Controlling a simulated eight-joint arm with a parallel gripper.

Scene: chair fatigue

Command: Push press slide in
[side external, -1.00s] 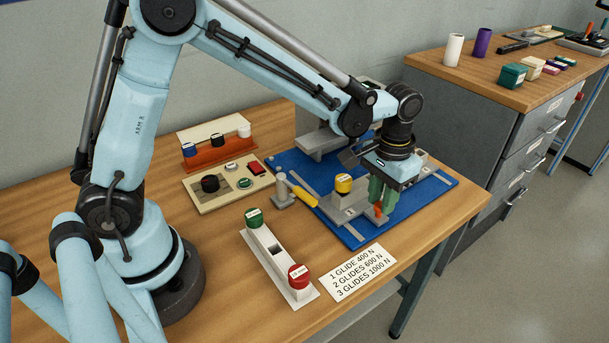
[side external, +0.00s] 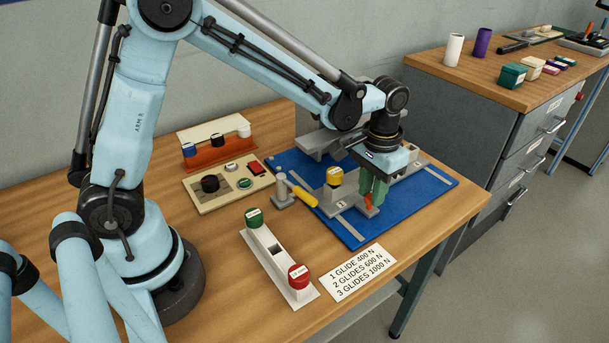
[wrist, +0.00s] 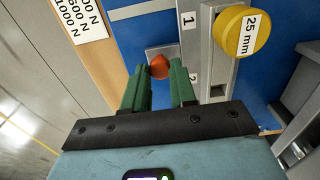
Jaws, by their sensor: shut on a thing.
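The grey press slide (side external: 352,200) lies on the blue base plate (side external: 350,232) and carries a yellow cylinder (side external: 335,176) standing upright. The cylinder's top reads 25 mm in the wrist view (wrist: 242,31). An orange-red knob (side external: 369,202) is at the slide's near end; it also shows in the wrist view (wrist: 159,67). My gripper (side external: 371,195) points down with its green fingers on both sides of the knob, shut on it. The slide bears the marks 1 and 2 in the wrist view (wrist: 196,45). Part of the slide is hidden behind my fingers.
A white holder (side external: 275,262) with green and red cylinders stands in front. A load label (side external: 357,273) lies beside it. A control box (side external: 228,183) and an orange rack (side external: 220,152) are at the back left. A yellow-handled tool (side external: 304,196) lies left of the slide.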

